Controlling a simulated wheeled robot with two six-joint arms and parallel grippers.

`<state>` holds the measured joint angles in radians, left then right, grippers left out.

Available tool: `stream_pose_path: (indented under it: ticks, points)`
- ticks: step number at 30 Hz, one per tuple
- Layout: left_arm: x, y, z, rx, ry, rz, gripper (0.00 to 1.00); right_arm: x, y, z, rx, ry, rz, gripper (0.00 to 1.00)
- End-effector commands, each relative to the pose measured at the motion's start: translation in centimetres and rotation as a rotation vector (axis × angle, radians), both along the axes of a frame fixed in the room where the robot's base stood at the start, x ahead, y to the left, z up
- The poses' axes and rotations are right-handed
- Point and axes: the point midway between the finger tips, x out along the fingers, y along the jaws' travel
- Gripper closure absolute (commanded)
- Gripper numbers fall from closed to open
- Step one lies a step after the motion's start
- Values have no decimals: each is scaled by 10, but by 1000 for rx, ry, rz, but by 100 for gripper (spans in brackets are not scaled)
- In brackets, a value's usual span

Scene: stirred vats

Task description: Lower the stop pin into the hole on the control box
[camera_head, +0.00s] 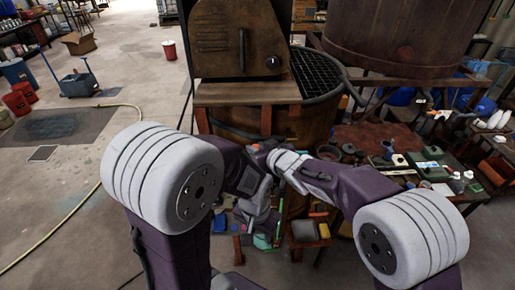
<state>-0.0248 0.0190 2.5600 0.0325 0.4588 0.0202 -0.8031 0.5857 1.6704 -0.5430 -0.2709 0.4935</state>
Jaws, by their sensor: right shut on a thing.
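The control box may be the brown, rusty box (225,38) at the top centre, with a dark upright bar and a small dark knob (272,63) on its front. I cannot make out a hole on it. My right gripper (264,150) is at the centre, below the box and over the front of the rusty vat. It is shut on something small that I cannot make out. The stop pin is not clearly visible. My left gripper (264,232) is lower, pointing down near the small items in front of the vat. Its fingers are too small and covered to read.
A rusty vat (310,122) with a dark grid on top stands below the box. A larger vat (395,40) stands behind to the right. A table with cluttered tools and jars (435,165) is at the right. The floor (130,60) at the left is mostly open, with a hose.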

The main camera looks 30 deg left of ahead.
Motion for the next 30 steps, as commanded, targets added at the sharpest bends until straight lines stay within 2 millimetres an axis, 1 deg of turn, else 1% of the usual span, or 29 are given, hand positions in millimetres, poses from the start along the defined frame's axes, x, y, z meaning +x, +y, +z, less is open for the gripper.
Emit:
stream_pose_path:
  ticks: [30]
  points:
    - [0, 0, -19, 0, 0, 0, 64, 0, 0, -22, 1, 1, 0, 100]
